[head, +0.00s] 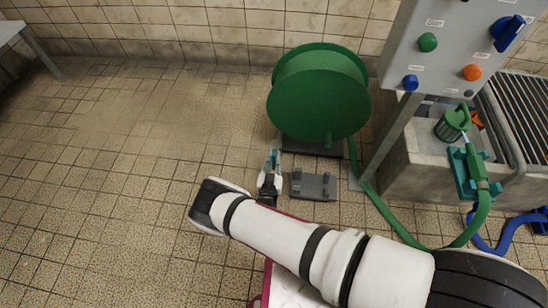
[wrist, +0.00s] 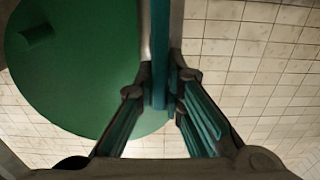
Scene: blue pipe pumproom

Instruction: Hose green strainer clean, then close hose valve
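The green strainer (head: 452,124), a basket with an upright handle, sits at the left part of the grey basin in the head view. A green hose nozzle (head: 474,160) rests in a teal holder on the basin's front edge, pointing toward the strainer. A short pale streak shows at its tip; I cannot tell if it is water. My gripper (head: 273,160) is left of and below the green reel, far from the strainer. In the wrist view its fingers (wrist: 160,60) come together, with nothing clearly held. Which control is the hose valve I cannot read.
A large green reel (head: 318,95) stands against the tiled wall. A grey panel (head: 450,45) carries a green knob (head: 428,42), blue knob (head: 411,82), orange knob (head: 472,72) and blue lever (head: 508,33). A green hose (head: 388,215) crosses the floor. The left floor is clear.

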